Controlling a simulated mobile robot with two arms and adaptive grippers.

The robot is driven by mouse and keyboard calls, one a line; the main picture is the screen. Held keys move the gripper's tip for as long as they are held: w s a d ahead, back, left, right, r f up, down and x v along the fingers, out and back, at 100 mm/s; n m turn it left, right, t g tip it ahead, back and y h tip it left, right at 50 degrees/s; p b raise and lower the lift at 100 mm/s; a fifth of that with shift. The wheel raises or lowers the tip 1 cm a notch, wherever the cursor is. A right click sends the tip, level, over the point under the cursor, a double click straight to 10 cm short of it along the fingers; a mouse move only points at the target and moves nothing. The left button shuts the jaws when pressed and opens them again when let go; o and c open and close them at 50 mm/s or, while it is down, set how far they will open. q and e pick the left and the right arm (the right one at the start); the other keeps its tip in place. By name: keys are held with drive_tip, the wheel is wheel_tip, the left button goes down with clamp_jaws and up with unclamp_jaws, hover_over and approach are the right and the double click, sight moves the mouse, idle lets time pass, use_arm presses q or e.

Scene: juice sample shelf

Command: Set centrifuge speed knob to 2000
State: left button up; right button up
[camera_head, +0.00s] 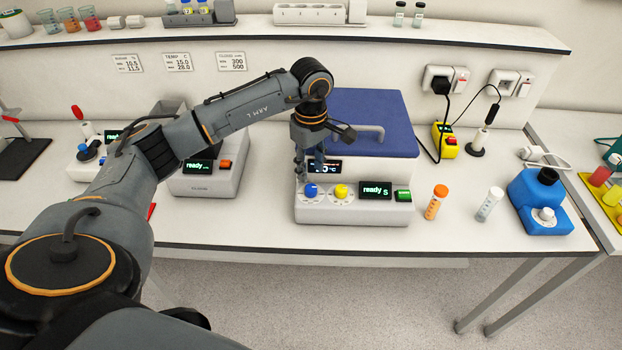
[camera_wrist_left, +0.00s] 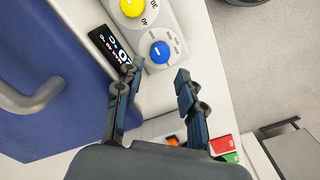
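The centrifuge (camera_head: 345,213) is a white box with a blue lid (camera_head: 365,105) and a grey handle. On its front are a blue knob (camera_head: 311,190) and a yellow knob (camera_head: 341,191), each on a printed dial. I cannot read which one is for speed. A small display (camera_head: 376,190) reads "ready S"; an upper display is partly hidden by my gripper. My left gripper (camera_head: 308,165) hangs just above the blue knob. In the left wrist view its fingers (camera_wrist_left: 155,74) are apart and empty, pointing toward the blue knob (camera_wrist_left: 160,51). My right gripper is not in view.
A green button (camera_head: 403,195) is right of the small display. An orange-capped tube (camera_head: 436,203) and a white tube (camera_head: 489,204) stand to the right, then a blue device (camera_head: 540,200). Another white device (camera_head: 208,178) stands left, under my left arm.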

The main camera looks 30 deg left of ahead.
sight(311, 187)
use_arm(q)
wheel_tip(311, 187, down, 6)
drive_tip(key=shift+f+p, duration=0.2)
drive_tip(key=shift+p, duration=0.65)
drive_tip(key=shift+c, duration=0.2)
clamp_jaws()
